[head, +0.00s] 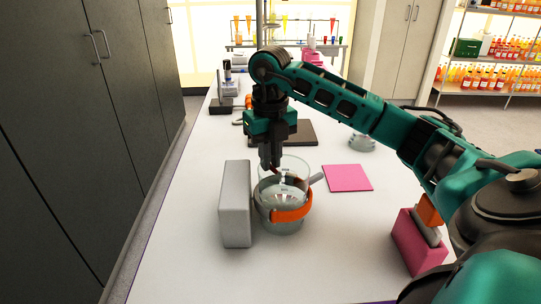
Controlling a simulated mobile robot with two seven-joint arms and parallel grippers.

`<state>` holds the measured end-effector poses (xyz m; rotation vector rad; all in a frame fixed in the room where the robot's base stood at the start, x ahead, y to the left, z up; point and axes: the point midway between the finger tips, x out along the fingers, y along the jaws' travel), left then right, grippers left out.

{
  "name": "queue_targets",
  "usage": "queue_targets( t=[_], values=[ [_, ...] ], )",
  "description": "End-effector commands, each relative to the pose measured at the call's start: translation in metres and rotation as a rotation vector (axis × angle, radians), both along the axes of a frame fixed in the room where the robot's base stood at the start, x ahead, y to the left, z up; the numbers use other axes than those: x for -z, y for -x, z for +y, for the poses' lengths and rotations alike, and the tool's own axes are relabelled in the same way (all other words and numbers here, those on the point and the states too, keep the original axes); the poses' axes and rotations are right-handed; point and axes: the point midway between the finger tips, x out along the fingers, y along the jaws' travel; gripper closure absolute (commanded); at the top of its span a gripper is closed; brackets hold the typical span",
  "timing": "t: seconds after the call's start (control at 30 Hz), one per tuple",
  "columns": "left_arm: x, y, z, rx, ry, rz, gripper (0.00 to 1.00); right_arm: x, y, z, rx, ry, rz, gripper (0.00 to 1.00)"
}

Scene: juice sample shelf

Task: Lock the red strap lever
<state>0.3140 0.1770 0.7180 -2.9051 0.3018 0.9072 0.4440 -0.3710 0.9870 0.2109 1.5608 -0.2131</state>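A clear glass beaker (284,171) stands on the white table. An orange-red strap (292,214) wraps around its lower front. A small grey lever-like piece (316,178) sticks out at the beaker's upper right side. A thin dark red part shows by the rim under my fingertips; I cannot tell whether it belongs to the strap lever. My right gripper (270,160) points down at the beaker's back left rim. Its fingers look close together, and whether they hold or touch anything is unclear. My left gripper is out of view.
A grey upright block (236,204) stands close to the beaker's left. A flat pink square (347,178) lies to its right. A pink block (418,242) with an orange and grey top stands at the right, under my arm. A dark flat plate (301,132) lies behind. The front table is clear.

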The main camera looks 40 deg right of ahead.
Motion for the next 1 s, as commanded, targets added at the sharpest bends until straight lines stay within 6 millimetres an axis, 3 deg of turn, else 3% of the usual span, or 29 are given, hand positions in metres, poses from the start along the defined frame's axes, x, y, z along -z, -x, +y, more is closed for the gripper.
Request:
queue_targets(
  t=[1.0],
  values=[
    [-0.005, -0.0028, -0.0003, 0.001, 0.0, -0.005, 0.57, 0.0001, -0.0014, 0.0097, -0.125, -0.013, -0.005, 1.0]
  ],
)
